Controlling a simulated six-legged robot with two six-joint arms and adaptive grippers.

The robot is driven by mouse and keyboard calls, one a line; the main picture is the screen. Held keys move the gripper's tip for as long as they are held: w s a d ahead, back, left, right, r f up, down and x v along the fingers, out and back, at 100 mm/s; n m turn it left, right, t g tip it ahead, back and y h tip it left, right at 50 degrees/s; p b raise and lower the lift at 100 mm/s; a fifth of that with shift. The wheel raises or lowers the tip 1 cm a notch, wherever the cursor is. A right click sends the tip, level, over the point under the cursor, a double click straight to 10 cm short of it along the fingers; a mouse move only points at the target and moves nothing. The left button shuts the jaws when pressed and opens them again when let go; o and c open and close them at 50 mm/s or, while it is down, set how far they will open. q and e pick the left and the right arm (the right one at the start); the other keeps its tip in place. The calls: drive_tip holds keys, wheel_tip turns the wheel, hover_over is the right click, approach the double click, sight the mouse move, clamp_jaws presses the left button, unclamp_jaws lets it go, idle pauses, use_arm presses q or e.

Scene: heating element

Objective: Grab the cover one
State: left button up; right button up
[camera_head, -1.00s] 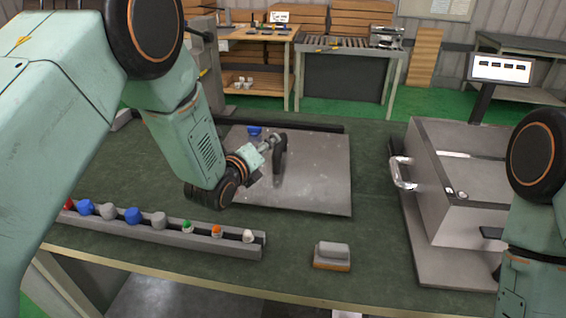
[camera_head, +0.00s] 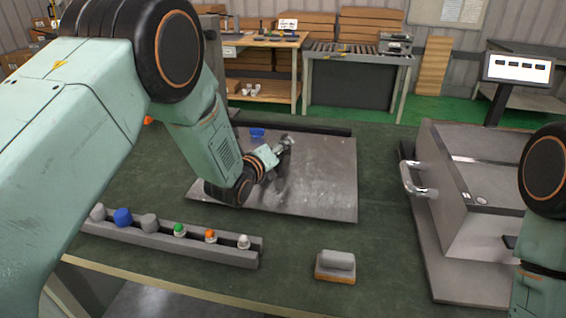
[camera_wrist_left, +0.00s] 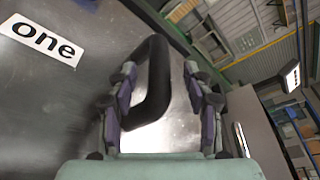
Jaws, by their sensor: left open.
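The cover is a flat grey metal plate (camera_head: 325,185) lying on the dark green bench. In the left wrist view its plate (camera_wrist_left: 50,110) carries a white label reading "one" (camera_wrist_left: 40,40). Its dark bent handle (camera_wrist_left: 158,85) stands up between the two fingers of my left gripper (camera_wrist_left: 160,72). The gripper is open around the handle, and I cannot tell whether a finger touches it. In the head view my left gripper (camera_head: 286,146) is over the plate and partly hides the handle. My right arm shows at the right edge, but its gripper is out of view.
A rail (camera_head: 190,244) with coloured knobs runs along the front left. A small grey block on an orange base (camera_head: 336,264) lies at the front. A metal box (camera_head: 470,200) with a handle stands right. A blue piece (camera_head: 257,132) sits near the plate's back edge.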

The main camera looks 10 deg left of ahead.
use_arm(q)
drive_tip(key=x, duration=0.3)
drive_tip(key=shift+a, duration=0.1)
drive_tip(key=shift+w, duration=0.3)
drive_tip(key=shift+s, duration=0.1)
drive_tip(key=shift+c, duration=0.6)
drive_tip(key=c, duration=0.5)
clamp_jaws()
